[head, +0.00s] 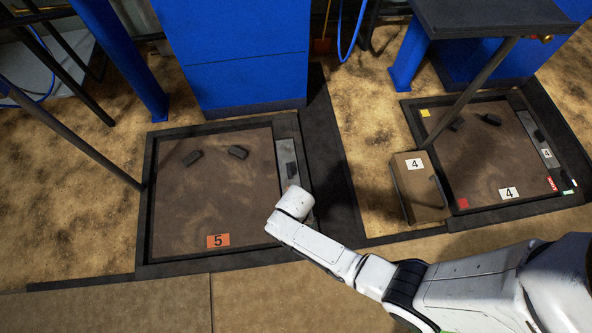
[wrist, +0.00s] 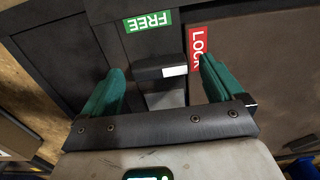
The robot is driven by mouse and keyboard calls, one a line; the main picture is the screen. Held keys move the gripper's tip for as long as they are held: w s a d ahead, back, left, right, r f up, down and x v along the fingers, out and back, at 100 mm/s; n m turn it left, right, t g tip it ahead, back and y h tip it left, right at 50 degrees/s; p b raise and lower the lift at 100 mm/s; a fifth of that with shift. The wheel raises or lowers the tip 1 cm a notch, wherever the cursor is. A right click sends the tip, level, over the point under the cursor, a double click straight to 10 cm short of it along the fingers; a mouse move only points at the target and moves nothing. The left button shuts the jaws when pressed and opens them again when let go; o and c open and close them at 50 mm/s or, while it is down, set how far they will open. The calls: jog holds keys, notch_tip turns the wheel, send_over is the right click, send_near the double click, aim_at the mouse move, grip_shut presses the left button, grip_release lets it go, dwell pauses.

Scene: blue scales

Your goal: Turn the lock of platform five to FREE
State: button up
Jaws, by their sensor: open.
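Platform five (head: 185,215) is a brown plate in a dark frame, with an orange "5" label (head: 218,240) at its front edge. In the wrist view, its lock handle (wrist: 150,74) is a dark block with a white patch on its right end. The green FREE label (wrist: 148,21) is above and left of it; the red LOCK label (wrist: 195,40) is beside its right end, by the white patch. My gripper (wrist: 162,66) is open, its green fingers on either side of the handle with visible gaps. In the head view my arm's end hides the lock.
Two small dark blocks (head: 238,152) lie on platform five. A tall blue scale body (head: 240,60) stands behind it. Platform four (head: 485,155) is to the right, with a brown box (head: 418,190) marked 4 at its near left side. Bare floor (head: 100,305) lies in front.

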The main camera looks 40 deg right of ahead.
jog(key=shift+f, duration=0.45)
jog(key=c, duration=1)
